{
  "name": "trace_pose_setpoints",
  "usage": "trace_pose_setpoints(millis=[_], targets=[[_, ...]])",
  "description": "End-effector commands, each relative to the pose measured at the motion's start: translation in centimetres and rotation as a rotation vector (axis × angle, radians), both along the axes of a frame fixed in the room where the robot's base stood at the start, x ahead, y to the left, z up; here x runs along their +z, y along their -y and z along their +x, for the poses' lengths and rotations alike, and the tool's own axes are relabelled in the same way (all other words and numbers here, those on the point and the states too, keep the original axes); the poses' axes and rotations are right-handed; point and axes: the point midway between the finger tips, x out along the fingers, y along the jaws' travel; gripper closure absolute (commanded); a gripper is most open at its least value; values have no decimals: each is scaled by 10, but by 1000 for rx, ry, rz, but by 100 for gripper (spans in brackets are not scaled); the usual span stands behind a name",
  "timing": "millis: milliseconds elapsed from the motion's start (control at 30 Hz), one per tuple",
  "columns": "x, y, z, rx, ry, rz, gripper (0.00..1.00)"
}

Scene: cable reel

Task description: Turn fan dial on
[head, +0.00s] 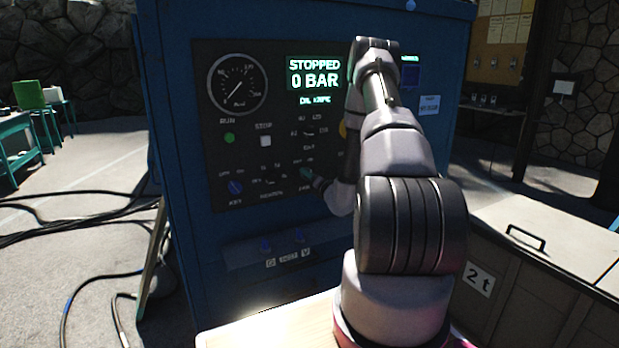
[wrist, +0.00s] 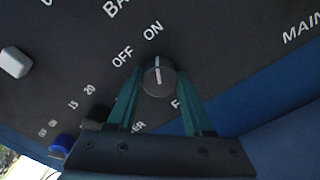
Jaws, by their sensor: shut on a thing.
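The fan dial (wrist: 159,77) is a small dark round knob with a white pointer line. In the wrist view the line points up the picture, toward the ON label rather than OFF. My gripper (wrist: 159,98) is shut on the dial, with one green finger on each side of it. In the head view my gripper (head: 307,174) is at the lower right of the dark control panel (head: 215,130), and the dial is too small or hidden to make out.
The display (head: 314,73) reads STOPPED, 0 BAR. A gauge (head: 237,85), a green button (head: 229,138), a white button (head: 265,141) and a blue key knob (head: 235,187) share the panel. My arm hides its right part. A grey chest (head: 540,250) stands at right.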

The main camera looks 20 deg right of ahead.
Motion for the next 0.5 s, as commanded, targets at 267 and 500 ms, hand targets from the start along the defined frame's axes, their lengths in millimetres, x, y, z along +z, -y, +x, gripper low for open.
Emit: trace_pose_setpoints(millis=[267, 500], targets=[[-2, 0, -1, -1, -4, 2, 41], [-1, 0, -1, -1, -2, 0, 19]])
